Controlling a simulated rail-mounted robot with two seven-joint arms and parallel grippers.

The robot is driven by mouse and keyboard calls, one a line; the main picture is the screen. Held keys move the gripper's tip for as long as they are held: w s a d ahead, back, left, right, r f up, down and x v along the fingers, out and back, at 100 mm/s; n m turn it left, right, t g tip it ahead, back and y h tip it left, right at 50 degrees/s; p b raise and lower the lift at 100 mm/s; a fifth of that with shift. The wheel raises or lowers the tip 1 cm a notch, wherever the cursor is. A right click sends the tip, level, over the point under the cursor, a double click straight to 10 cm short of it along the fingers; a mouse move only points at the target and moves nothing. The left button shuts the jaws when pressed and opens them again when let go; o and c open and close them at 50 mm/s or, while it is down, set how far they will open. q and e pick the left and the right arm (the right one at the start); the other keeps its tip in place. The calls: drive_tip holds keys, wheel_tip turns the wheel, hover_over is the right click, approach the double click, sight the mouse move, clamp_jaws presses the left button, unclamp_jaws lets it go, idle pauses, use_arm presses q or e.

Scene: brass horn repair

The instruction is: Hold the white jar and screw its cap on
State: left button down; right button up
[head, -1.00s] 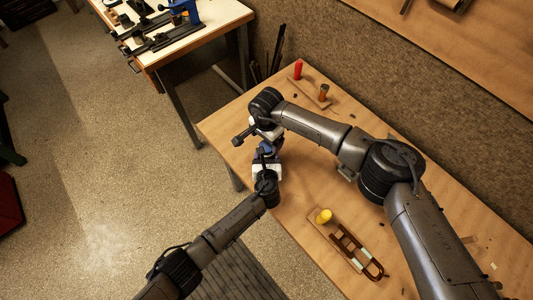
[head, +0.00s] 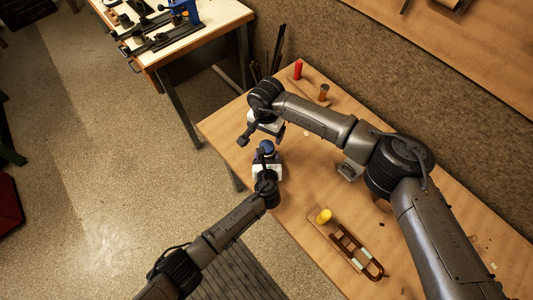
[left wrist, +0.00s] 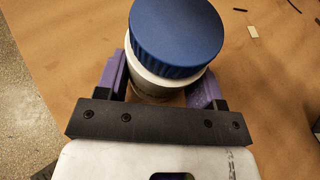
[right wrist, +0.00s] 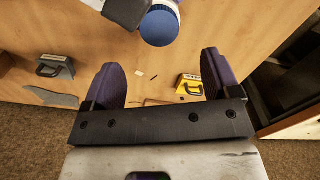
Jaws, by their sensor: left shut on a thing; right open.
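The white jar (left wrist: 150,80) with its blue ribbed cap (left wrist: 178,32) on top is large in the left wrist view. The cap looks seated on the jar; how tightly it is screwed I cannot tell. My left gripper (left wrist: 165,95) is shut on the jar's body, one purple finger on each side. In the head view the blue cap (head: 267,147) shows just above my left gripper (head: 267,165). My right gripper (right wrist: 165,85) is open and empty, apart from the cap. The cap (right wrist: 159,27) is at the top of the right wrist view, beyond its fingertips.
On the bench (head: 300,215) lie a wooden frame tool (head: 357,252) and a yellow-topped piece (head: 323,216). A red piece (head: 298,69) and a brown peg (head: 323,92) stand at the back. Small scraps lie about. The middle of the bench is mostly clear.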

sight(267, 146)
drive_tip(key=shift+f, duration=4)
drive_tip(key=c, duration=1)
drive_tip(key=m, duration=0.3)
drive_tip(key=o, duration=0.8)
drive_tip(key=shift+o, duration=1.1)
